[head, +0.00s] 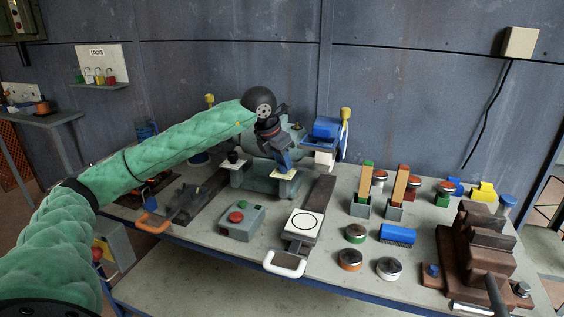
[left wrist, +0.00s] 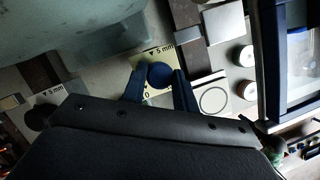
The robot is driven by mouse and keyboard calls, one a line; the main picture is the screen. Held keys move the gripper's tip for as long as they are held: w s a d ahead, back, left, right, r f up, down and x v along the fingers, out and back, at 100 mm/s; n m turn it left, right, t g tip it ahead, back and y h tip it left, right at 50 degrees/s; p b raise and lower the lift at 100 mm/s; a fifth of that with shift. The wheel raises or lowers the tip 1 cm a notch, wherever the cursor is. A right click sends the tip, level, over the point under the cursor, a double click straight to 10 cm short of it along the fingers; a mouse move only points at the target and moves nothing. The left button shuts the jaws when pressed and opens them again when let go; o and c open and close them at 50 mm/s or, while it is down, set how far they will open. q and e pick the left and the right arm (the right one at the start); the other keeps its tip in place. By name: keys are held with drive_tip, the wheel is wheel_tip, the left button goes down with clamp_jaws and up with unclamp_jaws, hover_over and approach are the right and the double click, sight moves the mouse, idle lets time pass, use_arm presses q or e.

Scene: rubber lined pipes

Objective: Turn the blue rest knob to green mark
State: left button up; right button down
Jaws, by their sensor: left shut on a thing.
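The blue rest knob (left wrist: 160,75) shows in the left wrist view as a round blue top on a pale yellow plate (left wrist: 151,56) marked "5 mm" and "0". My left gripper (left wrist: 159,84) is shut on it, one dark blue finger on each side. In the head view my left gripper (head: 284,163) points down at the plate (head: 285,174) in front of the grey-green machine (head: 258,180); the knob is hidden there by the fingers. I cannot make out a green mark in either view. My right gripper is not in view.
A second plate with a black knob (head: 233,157) sits to the left.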

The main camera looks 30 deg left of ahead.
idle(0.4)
use_arm(q)
drive_tip(key=o, duration=1)
drive_tip(key=b+v, duration=0.1)
drive_tip(key=v, duration=0.6)
drive_tip(key=shift+s+r, duration=0.1)
drive_tip(key=shift+r, duration=0.3)
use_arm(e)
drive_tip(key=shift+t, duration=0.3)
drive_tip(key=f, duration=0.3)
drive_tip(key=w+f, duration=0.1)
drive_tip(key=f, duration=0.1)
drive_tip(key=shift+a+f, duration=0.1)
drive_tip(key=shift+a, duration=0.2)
use_arm(q)
drive_tip(key=shift+a, duration=0.1)
